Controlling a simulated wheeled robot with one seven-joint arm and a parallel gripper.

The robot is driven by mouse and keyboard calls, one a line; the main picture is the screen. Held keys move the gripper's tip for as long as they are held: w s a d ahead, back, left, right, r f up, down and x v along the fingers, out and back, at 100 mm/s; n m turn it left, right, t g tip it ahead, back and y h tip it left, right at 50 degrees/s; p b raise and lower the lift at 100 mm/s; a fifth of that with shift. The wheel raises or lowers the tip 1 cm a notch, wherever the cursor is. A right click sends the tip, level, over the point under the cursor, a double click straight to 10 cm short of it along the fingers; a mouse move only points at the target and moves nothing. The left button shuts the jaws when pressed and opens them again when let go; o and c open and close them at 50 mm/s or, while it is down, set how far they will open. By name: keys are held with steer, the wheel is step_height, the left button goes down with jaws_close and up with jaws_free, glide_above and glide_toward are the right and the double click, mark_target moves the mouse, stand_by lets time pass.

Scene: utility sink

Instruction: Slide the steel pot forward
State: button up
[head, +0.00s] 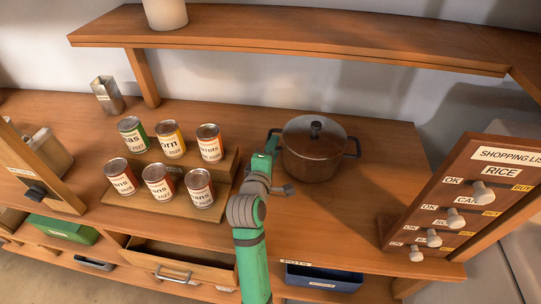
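The steel pot (312,160) stands upright on the wooden counter, right of centre in the head view. It has a lid with a dark knob and a loop handle on its right side. My gripper (278,172), at the end of my green arm, is low beside the pot's left side. One grey finger part points right, just in front of the pot. The pot's left handle is close to my gripper. I cannot tell whether they touch, or how far the fingers are apart.
A stepped wooden rack (160,205) with several cans stands left of my arm. A shopping-list board (470,195) with knobs stands at the right. A shelf (290,38) runs above the back. An open drawer (185,262) and a blue bin (322,278) are below. Counter right of the pot is clear.

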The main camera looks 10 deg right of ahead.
steer(key=shift+w+d, duration=0.25)
steer(key=shift+w, duration=0.15)
jaws_close()
steer(key=shift+d, duration=0.1)
steer(key=shift+a+f, duration=0.1)
steer(key=shift+a, duration=0.2)
steer(key=shift+d, duration=0.2)
stand_by(0.7)
